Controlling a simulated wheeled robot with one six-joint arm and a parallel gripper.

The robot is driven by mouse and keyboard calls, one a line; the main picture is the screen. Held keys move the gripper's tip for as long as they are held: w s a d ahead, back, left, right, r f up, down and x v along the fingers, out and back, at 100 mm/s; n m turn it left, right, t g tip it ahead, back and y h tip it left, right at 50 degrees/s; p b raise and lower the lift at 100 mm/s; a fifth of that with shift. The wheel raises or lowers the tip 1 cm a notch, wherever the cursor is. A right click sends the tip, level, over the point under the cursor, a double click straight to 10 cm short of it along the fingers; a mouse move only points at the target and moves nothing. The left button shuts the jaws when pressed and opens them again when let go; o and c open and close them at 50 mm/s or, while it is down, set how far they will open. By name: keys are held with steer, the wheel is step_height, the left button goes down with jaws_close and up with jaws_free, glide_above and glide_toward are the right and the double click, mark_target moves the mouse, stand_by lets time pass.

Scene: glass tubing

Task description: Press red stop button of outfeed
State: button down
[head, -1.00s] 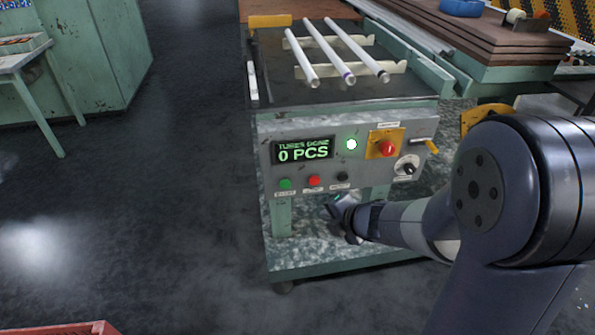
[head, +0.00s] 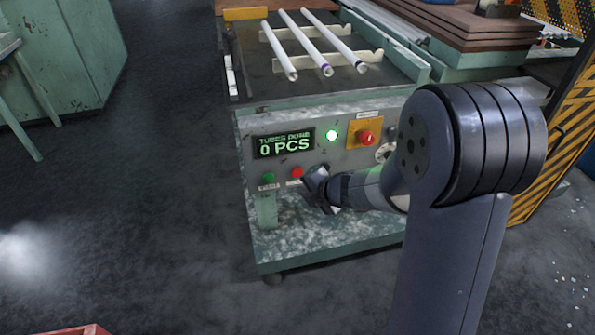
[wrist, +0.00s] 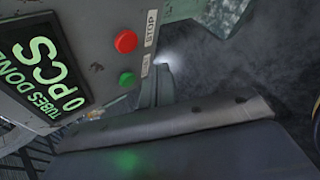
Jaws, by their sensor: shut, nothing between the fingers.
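The small red stop button (head: 297,172) is on the lower row of the outfeed's grey control panel (head: 345,157), right of the green button (head: 268,177). In the wrist view the red button (wrist: 126,41) shows clearly beside its STOP label (wrist: 152,27), with the green button (wrist: 127,79) below it. My gripper (head: 317,187) is shut and empty, at the panel's lower edge. In the head view it appears just right of and below the red button; I cannot tell its exact gap from the panel. The black button is hidden behind it.
A larger red knob (head: 366,138) sits on a yellow plate at the panel's upper right, near a lit lamp (head: 332,135). The display (head: 283,143) reads 0 PCS. Three glass tubes (head: 305,42) lie on the table above. The floor left of the machine is clear.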

mark_target(296, 177)
steer(key=shift+w+a+p, duration=0.25)
steer(key=shift+w+p, duration=0.1)
steer(key=shift+w, duration=0.45)
steer(key=shift+w+a+p, duration=0.2)
steer(key=shift+w+p, duration=0.1)
steer(key=shift+w, duration=0.5)
steer(key=shift+w, duration=0.15)
stand_by(0.8)
steer(key=shift+w+a, duration=0.1)
steer(key=shift+w, duration=0.15)
steer(key=shift+w+a+p, duration=0.15)
steer(key=shift+w+p, duration=0.35)
steer(key=shift+p, duration=0.05)
stand_by(0.6)
steer(key=shift+s, duration=0.15)
steer(key=shift+s+d+b, duration=0.25)
steer(key=shift+s+b, duration=0.15)
steer(key=shift+s, duration=0.35)
steer(key=s+b, duration=0.1)
steer(key=s, duration=0.1)
steer(key=s+d, duration=0.1)
steer(key=s, duration=0.1)
steer(key=shift+s+d+b, duration=0.2)
steer(key=shift+s+b, duration=0.2)
